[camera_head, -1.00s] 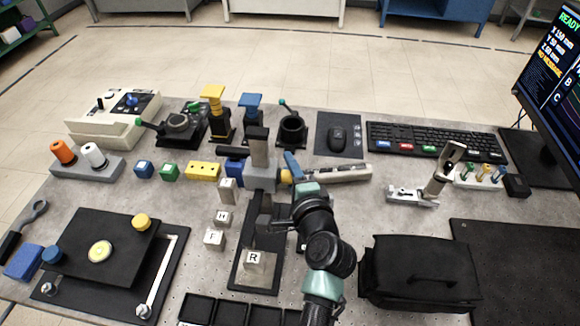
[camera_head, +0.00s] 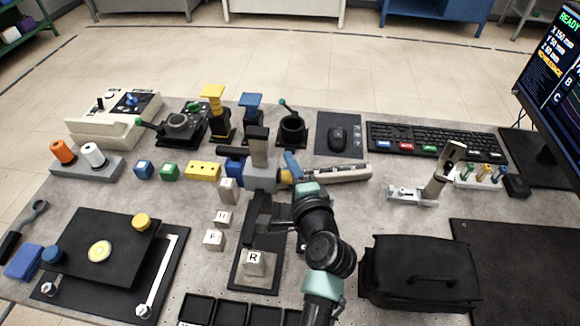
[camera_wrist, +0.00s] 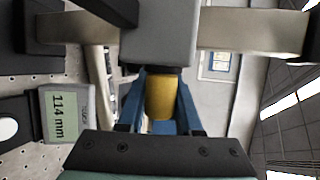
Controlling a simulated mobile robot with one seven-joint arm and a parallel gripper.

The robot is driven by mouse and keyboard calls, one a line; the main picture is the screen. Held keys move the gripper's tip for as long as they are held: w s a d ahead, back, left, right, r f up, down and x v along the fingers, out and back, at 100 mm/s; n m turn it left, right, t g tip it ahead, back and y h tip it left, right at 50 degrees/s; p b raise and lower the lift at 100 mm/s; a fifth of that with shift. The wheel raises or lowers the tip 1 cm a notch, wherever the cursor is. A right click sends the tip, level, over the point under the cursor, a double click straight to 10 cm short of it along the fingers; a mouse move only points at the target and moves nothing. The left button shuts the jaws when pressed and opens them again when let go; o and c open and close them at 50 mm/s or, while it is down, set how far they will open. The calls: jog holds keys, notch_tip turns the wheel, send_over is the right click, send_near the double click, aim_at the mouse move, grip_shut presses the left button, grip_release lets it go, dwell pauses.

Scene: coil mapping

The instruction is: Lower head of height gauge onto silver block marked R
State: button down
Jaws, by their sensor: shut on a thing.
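The height gauge stands left of my arm, with a silver column (camera_head: 259,152) and a grey sliding head (camera_head: 262,175). A black arm of the gauge (camera_head: 258,212) reaches forward, high above the silver block marked R (camera_head: 254,261). That block sits on the gauge's black base (camera_head: 262,282). My gripper (camera_head: 291,168) is at the right side of the head. In the wrist view its blue fingers (camera_wrist: 161,82) are shut on a yellow knob (camera_wrist: 160,97) beside the grey head (camera_wrist: 160,32). A display (camera_wrist: 67,114) reads 114 mm.
Silver blocks marked H (camera_head: 222,219) and F (camera_head: 214,239) stand left of the gauge base. A black case (camera_head: 420,272) lies right of my arm. Blue, green and yellow blocks (camera_head: 203,171) stand at the left behind. A black tray (camera_head: 232,310) is at the front edge.

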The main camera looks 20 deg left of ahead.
notch_tip(320, 180, down, 6)
jog(key=b, duration=0.4)
jog(key=shift+r, duration=0.2)
jog(key=c, duration=0.6)
grip_release()
jog(key=shift+s+d+r, duration=0.1)
jog(key=v, duration=1.2)
jog(key=shift+s+d, duration=0.3)
